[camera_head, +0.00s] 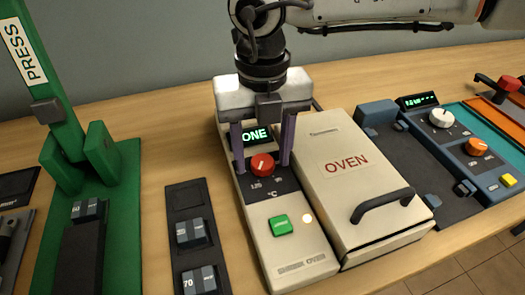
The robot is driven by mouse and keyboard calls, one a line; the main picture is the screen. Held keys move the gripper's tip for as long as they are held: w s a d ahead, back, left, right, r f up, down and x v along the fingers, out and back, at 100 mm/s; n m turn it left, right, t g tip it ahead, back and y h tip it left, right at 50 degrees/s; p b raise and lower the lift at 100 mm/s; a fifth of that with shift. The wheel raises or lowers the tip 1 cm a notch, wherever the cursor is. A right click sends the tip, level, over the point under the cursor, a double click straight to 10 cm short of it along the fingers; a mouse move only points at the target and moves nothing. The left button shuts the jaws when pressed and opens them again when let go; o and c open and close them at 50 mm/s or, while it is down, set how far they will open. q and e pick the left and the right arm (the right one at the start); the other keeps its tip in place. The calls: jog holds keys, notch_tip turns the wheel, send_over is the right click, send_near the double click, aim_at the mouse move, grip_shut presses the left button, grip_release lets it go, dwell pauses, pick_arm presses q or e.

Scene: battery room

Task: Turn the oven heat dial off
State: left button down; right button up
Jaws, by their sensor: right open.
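The oven (337,217) is a cream box with a lid marked OVEN and a dark handle. Its control panel (299,247) is on the left side. The red heat dial (262,164) sits on the panel above the °C mark, with a white pointer line on it. A green button (279,226) is below it, and a small display above shows green letters, "ONE" visible. My right gripper (263,160) comes down from above, open, with one purple finger on each side of the dial. I cannot tell whether the fingers touch it. My left gripper is not in view.
A green press (118,200) stands at the left. A dark tray with battery cells (192,270) lies between it and the oven. A blue-grey device (445,150) with white and orange knobs is at the right. Bare wooden table shows around the tray.

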jog(key=shift+c, duration=0.8)
jog(key=c, duration=0.9)
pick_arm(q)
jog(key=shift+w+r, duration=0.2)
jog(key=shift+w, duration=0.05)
